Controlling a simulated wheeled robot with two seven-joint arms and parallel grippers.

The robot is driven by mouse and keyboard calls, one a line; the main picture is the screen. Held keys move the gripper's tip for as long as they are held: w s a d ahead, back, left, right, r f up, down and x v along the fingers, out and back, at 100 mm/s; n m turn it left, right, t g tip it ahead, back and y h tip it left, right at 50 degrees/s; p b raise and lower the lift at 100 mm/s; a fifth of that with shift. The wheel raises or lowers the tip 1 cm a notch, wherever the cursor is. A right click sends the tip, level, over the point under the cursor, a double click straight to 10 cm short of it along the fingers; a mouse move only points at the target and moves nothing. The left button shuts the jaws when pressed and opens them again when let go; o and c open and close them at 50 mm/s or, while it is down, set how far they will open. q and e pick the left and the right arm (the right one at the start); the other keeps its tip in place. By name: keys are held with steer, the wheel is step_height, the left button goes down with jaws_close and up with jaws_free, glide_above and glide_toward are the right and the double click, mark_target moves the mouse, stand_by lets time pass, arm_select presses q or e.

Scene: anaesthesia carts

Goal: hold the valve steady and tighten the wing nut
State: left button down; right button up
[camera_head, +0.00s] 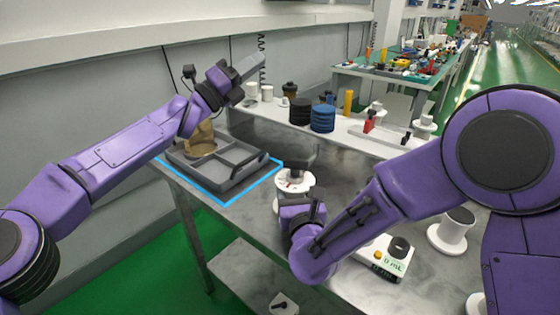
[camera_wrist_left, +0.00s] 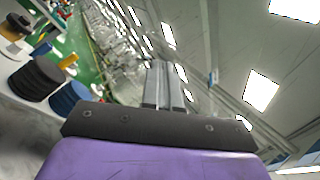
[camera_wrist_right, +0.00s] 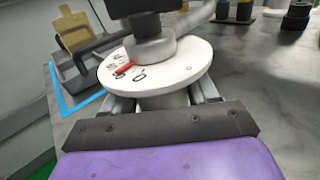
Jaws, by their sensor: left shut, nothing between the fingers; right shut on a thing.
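The valve is most likely the white round dial (camera_head: 295,181) with black marks and a red pointer. It stands upright at the middle of the metal table. In the right wrist view the dial (camera_wrist_right: 165,75) carries a grey collar and a dark top piece (camera_wrist_right: 140,8), cut off by the frame; I cannot tell whether that is the wing nut.
A grey divided tray (camera_head: 245,183) with a tan piece (camera_head: 201,142) sits inside a blue outline at the left. Black discs (camera_head: 300,112) and blue discs (camera_head: 323,118) stand on the rear shelf. A white scale (camera_head: 385,262) and white pedestal (camera_head: 447,236) stand at right.

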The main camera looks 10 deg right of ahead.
arm_select(q)
steer(key=s+a+f+n+g+y, duration=0.2)
steer(key=s+f+n+g+y, duration=0.15)
steer(key=s+n+y, duration=0.5)
steer(key=s+a+f+n+g+y, duration=0.2)
steer(key=s+f+n+y, duration=0.35)
steer(key=s+n, duration=0.5)
steer(key=m, duration=0.2)
glide_toward(291, 170)
step_height(291, 170, down, 4)
steer(key=s+d, duration=0.2)
steer(key=w, duration=0.1)
steer(key=w+d, duration=0.1)
steer(key=shift+w+d+f+n+y, duration=0.1)
steer(key=shift+w+n+y, duration=0.2)
steer(key=shift+w+y, duration=0.1)
steer(key=shift+w+d, duration=0.1)
steer(key=shift+w, duration=0.25)
steer(key=shift+w, duration=0.15)
steer(key=shift+w, duration=1.15)
steer(key=shift+s+d, duration=0.1)
